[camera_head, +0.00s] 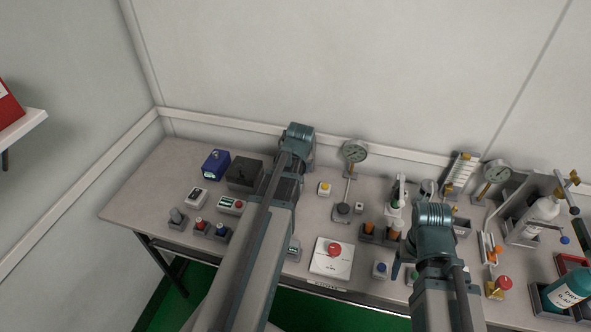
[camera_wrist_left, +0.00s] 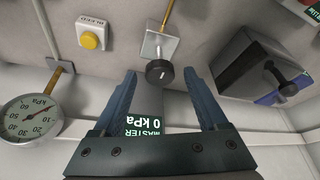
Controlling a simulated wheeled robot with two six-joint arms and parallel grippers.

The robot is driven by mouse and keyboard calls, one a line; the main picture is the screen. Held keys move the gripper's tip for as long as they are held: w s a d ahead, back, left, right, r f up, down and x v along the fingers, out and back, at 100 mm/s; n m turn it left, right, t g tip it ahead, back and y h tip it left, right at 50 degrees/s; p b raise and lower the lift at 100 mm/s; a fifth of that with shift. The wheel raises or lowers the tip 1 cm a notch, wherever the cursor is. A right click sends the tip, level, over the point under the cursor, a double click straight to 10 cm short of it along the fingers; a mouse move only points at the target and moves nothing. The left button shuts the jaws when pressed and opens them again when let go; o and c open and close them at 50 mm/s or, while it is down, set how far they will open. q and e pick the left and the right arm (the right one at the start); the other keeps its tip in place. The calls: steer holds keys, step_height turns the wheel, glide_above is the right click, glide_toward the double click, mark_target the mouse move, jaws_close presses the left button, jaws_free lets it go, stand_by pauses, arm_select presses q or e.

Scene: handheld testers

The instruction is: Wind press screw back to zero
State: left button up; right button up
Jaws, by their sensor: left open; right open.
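In the left wrist view, a black round knob with a white mark (camera_wrist_left: 159,72) sits on a grey block with a brass pipe. It shows between the fingertips of my open left gripper (camera_wrist_left: 160,74); I cannot tell whether they touch it. A dark box (camera_wrist_left: 252,68) with a black handle (camera_wrist_left: 287,80) stands to the right; it also shows in the head view (camera_head: 243,174). I cannot tell which part is the press screw. An inverted display (camera_wrist_left: 143,126) reads MASTER 0 kPa. My right gripper (camera_head: 402,268) is open over the front of the bench, partly hidden by its wrist.
A yellow BLEED button (camera_wrist_left: 89,40) and a dial gauge (camera_wrist_left: 32,118) stand left of my left fingers. A white box with a red button (camera_head: 332,258) lies between my arms. Small testers (camera_head: 231,205) stand left, bottles (camera_head: 566,292) right. My left arm hides the bench's middle.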

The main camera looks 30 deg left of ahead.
arm_select(q)
steer(key=shift+r, duration=0.1)
arm_select(e)
steer(key=shift+r, duration=0.1)
arm_select(q)
steer(key=p+v, duration=1.2)
steer(key=v, duration=0.1)
steer(key=shift+s+r+p, duration=0.15)
steer(key=shift+r+p, duration=0.15)
steer(key=shift+p, duration=0.1)
arm_select(e)
step_height(320, 180, up, 13)
steer(key=shift+f, duration=0.2)
arm_select(q)
steer(key=shift+d, duration=0.1)
steer(key=s+d+m+g, duration=0.1)
steer(key=s+d+m, duration=0.2)
steer(key=d, duration=0.5)
steer(key=s+d+f+m+g+h, duration=0.1)
steer(key=s+d+m, duration=0.3)
steer(key=d, duration=0.5)
steer(key=s+d+m+g, duration=0.1)
steer(key=s+d+m, duration=0.3)
steer(key=d, duration=0.5)
steer(key=shift+s+d+f+g+h, duration=0.15)
steer(key=shift+s+f+g+h, duration=0.2)
steer(key=shift+s, duration=0.25)
